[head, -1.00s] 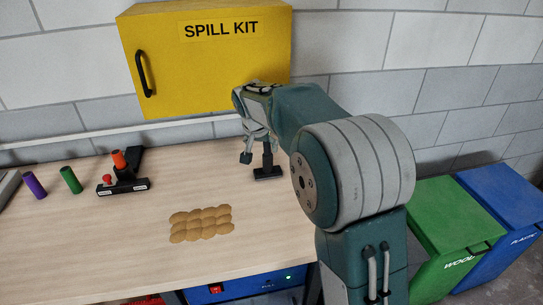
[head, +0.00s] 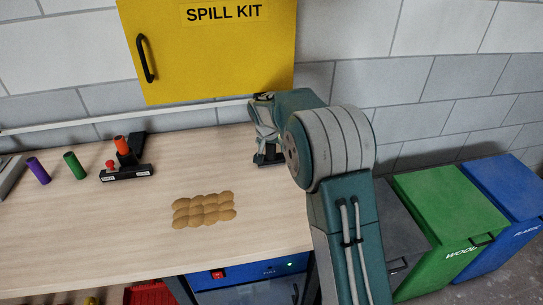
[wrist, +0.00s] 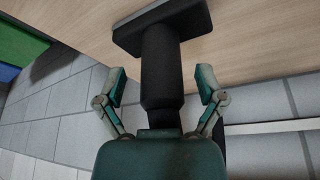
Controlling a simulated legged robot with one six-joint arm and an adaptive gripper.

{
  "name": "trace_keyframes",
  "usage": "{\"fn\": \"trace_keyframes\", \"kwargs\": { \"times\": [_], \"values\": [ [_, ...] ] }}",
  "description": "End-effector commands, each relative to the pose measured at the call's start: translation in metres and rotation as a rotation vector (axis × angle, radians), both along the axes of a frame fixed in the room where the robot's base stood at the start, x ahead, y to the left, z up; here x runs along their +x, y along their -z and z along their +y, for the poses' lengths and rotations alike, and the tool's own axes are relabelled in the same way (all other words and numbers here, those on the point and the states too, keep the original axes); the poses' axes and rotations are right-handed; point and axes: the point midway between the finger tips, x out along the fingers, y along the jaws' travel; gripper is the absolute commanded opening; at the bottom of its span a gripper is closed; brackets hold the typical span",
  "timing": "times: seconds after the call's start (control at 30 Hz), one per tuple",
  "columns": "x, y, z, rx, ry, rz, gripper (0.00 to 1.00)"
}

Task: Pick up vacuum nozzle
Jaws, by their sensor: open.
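The black vacuum nozzle (head: 270,160) stands on the wooden bench near its back right, mostly hidden behind my gripper (head: 264,140) in the head view. In the wrist view its wide flat foot (wrist: 165,22) rests against the bench and its round neck (wrist: 161,75) points toward my palm. My gripper is open in the wrist view (wrist: 161,88), with one finger on each side of the neck. A gap shows between each finger and the neck.
A brown lumpy pad (head: 204,210) lies at the bench's front middle. A black joystick-like device (head: 126,170), a green cylinder (head: 75,165) and a purple cylinder (head: 39,171) stand at left. A yellow spill kit cabinet (head: 210,60) hangs above. Bins (head: 450,210) stand at right.

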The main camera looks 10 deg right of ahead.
Motion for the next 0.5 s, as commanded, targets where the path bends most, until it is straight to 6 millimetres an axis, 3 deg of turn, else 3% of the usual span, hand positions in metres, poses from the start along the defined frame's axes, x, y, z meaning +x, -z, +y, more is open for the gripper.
{"fn": "trace_keyframes", "kwargs": {
  "times": [0.23, 0.43, 0.5],
  "values": [
    [0.0006, 0.0018, -0.0003, 0.000, 0.000, 0.000, 0.88],
    [0.0005, 0.0017, -0.0007, 0.000, 0.000, 0.000, 0.00],
    [0.0006, 0.0021, -0.0008, 0.000, 0.000, 0.001, 0.00]
  ]
}}
